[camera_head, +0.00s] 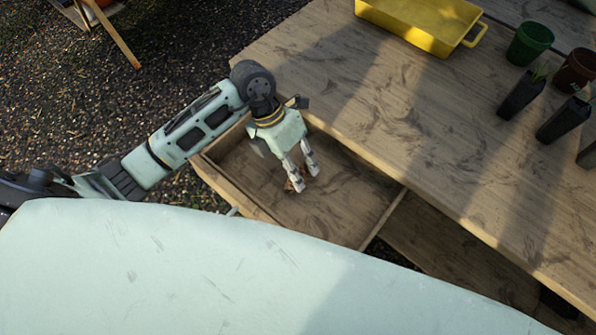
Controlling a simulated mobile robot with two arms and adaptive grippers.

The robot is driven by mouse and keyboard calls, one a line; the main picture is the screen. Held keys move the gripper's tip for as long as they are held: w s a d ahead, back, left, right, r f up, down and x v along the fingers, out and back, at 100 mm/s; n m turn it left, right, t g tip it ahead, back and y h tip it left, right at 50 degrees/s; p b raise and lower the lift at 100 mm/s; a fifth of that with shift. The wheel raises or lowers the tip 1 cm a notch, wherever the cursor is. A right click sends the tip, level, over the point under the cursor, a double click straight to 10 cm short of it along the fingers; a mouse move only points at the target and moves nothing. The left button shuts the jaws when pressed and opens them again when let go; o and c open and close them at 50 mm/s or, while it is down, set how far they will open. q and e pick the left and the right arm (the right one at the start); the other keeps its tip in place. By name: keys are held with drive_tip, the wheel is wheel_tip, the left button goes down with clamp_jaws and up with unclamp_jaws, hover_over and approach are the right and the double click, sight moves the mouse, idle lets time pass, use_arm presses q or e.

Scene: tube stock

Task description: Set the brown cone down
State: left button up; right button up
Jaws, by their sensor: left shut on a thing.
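The brown cone (294,184) is small and shows between the fingertips of my left gripper (302,184). The fingers are shut on it and hide part of it. The gripper points down inside an open wooden drawer (330,212) under the table. The cone is over the drawer's bare floor; I cannot tell whether it touches that floor. My right gripper is not in view.
The wooden table (420,130) has a wide clear top. A yellow tray (425,28) stands at its back. A green pot (530,43), a brown pot (575,70) and dark square pots (522,94) stand at the right. Gravel (140,110) lies left of the drawer.

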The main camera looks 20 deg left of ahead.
use_arm(q)
drive_tip(key=shift+f, duration=1.55)
drive_tip(key=o, duration=0.8)
drive_tip(key=shift+o, duration=0.2)
drive_tip(key=shift+r, duration=0.1)
drive_tip(key=v, duration=1.2)
drive_tip(key=shift+b, duration=0.4)
drive_tip(key=shift+r, duration=0.1)
